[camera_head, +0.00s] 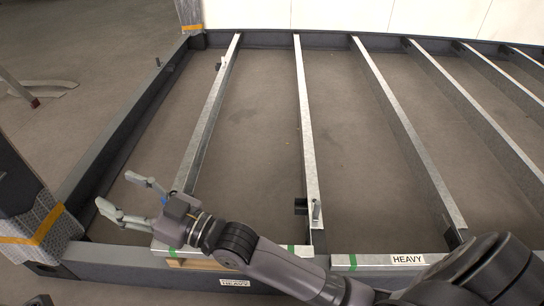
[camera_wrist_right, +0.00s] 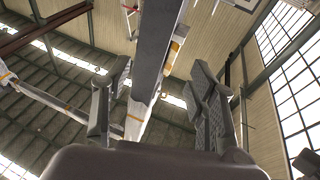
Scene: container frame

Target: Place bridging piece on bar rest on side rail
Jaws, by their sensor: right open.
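The near side rail (camera_head: 130,262) is a dark beam along the front of the frame. Galvanised pieces with green tape lie along it; one piece (camera_head: 380,262) is labelled HEAVY. I cannot tell which part is the bridging piece or the bar rest. My right gripper (camera_head: 115,192) is open and empty, left of the nearest cross bar and over the front left corner area. In the right wrist view its two fingers (camera_wrist_right: 160,90) are spread, with a grey beam (camera_wrist_right: 155,45) beyond and between them. My left gripper is out of view.
Several metal cross bars, including one (camera_head: 308,130) with a bolt (camera_head: 316,211) near its front end, span the frame. A dark left rail (camera_head: 120,130) meets wrapped corner posts (camera_head: 40,225). Bare floor (camera_head: 255,130) shows between bars. A white wall (camera_head: 340,14) stands behind.

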